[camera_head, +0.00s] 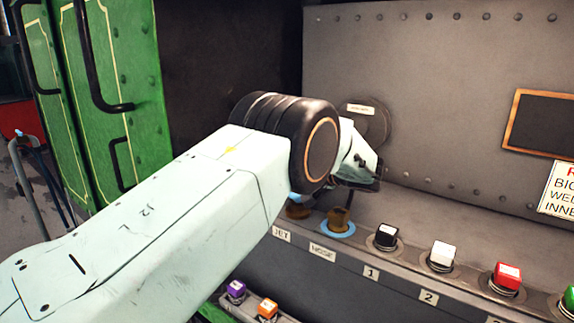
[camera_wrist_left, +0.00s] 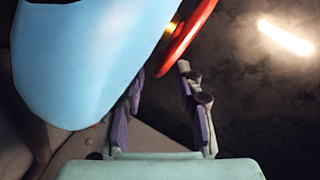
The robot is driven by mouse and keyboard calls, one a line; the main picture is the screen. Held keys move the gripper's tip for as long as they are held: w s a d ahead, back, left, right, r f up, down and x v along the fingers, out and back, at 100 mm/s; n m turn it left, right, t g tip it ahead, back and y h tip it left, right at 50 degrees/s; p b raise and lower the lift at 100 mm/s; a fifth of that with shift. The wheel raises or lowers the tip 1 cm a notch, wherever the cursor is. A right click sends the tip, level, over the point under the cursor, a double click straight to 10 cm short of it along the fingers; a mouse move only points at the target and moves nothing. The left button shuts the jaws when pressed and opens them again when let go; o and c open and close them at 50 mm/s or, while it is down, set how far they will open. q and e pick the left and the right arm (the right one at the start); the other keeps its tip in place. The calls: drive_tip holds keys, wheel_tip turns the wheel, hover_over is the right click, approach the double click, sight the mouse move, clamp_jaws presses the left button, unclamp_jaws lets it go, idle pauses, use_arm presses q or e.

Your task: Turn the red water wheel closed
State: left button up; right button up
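The red wheel (camera_wrist_left: 188,45) shows edge-on in the left wrist view, upper middle, with a small brass-coloured part beside it. The wheel is not visible there. My right gripper is in neither view.
A green cabinet (camera_head: 105,100) is at left. A large pale blue shape (camera_wrist_left: 85,60) crowds the left wrist view.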

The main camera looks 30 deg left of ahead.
use_arm(q)
drive_tip(key=shift+a+f, duration=0.15)
drive_tip(key=shift+a, duration=0.25)
drive_tip(key=shift+w, duration=0.15)
drive_tip(key=shift+d, duration=0.15)
drive_tip(key=shift+c, duration=0.7)
clamp_jaws()
